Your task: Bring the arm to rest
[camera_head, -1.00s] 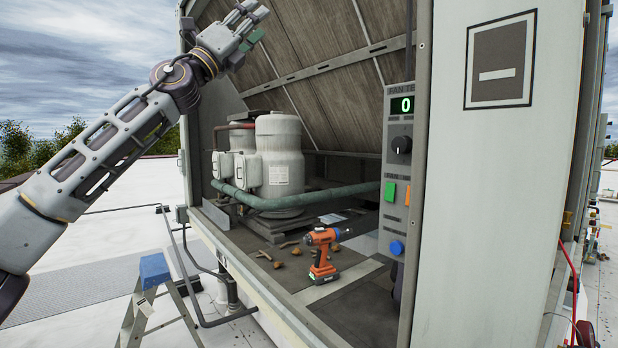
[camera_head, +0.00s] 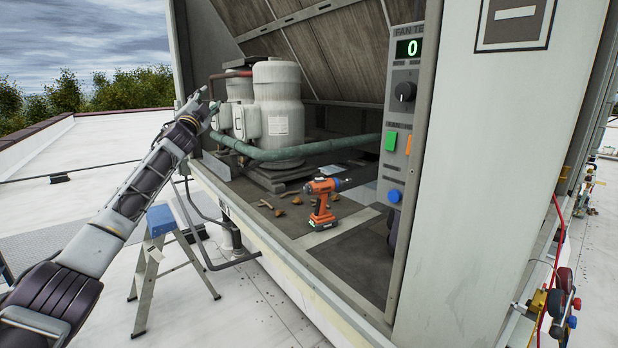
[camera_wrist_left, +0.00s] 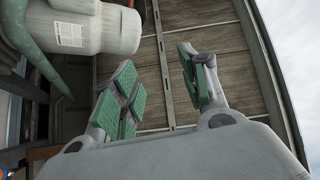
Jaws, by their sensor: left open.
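My left arm comes in from the left in the head view. Its gripper (camera_head: 204,103) is in front of the cooler's left edge, left of the grey compressor tank. In the left wrist view the same gripper (camera_wrist_left: 158,88) shows its green-padded fingers spread apart, with nothing between them. The wooden-looking slatted panel (camera_wrist_left: 190,62) of the cooler lies behind the fingers. My right gripper is not in either view.
The grey tank (camera_head: 278,105) and green pipe (camera_head: 310,147) stand inside the cooler. An orange drill (camera_head: 321,200) stands on its floor. The control panel (camera_head: 403,120) reads 0. A stepladder (camera_head: 160,260) stands below. Open roof lies at left.

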